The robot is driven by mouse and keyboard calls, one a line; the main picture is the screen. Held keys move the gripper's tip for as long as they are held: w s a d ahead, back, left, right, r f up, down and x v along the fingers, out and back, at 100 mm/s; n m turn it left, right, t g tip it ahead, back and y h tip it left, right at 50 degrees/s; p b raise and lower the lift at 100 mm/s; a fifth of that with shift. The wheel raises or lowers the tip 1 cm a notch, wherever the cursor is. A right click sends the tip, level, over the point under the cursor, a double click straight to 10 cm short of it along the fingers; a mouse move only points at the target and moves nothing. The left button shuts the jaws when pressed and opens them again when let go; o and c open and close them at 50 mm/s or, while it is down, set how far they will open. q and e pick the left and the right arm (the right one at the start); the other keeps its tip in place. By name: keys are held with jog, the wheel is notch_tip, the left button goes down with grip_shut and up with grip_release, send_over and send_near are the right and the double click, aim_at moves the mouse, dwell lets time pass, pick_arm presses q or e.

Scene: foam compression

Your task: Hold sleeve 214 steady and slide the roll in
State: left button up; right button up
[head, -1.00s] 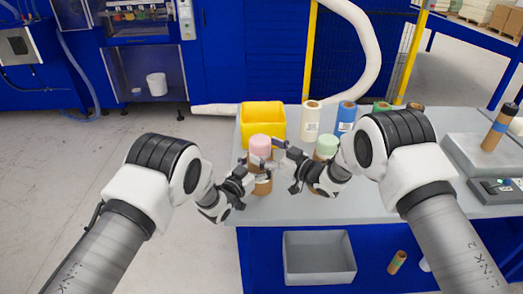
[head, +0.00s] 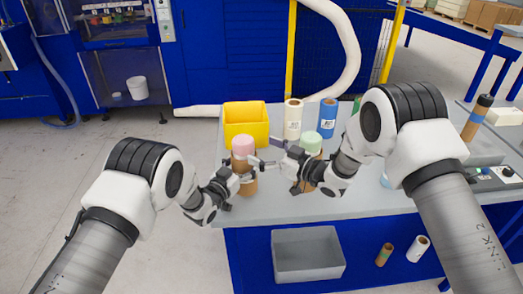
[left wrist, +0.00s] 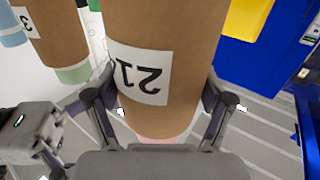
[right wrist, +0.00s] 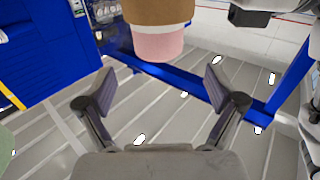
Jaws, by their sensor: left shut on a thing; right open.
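The brown sleeve (head: 247,187) stands upright near the table's front edge. In the left wrist view its label (left wrist: 139,72) reads upside down as "21" with a cut-off last digit. A pink roll (head: 243,146) sits upright at the sleeve's top, its upper part exposed; how deep it goes is hidden. It shows upside down in the right wrist view (right wrist: 158,43). My left gripper (head: 243,179) is shut around the sleeve. My right gripper (head: 258,164) is open and empty, just right of the sleeve and apart from the roll in its wrist view.
A second sleeve with a green roll (head: 311,142) stands behind my right gripper. A yellow bin (head: 245,122), a cream roll (head: 293,120) and a blue roll (head: 327,118) stand behind. A grey bin (head: 307,262) and loose tubes (head: 384,254) lie below the table's front.

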pick_arm(q)
jog(key=o, duration=1.1)
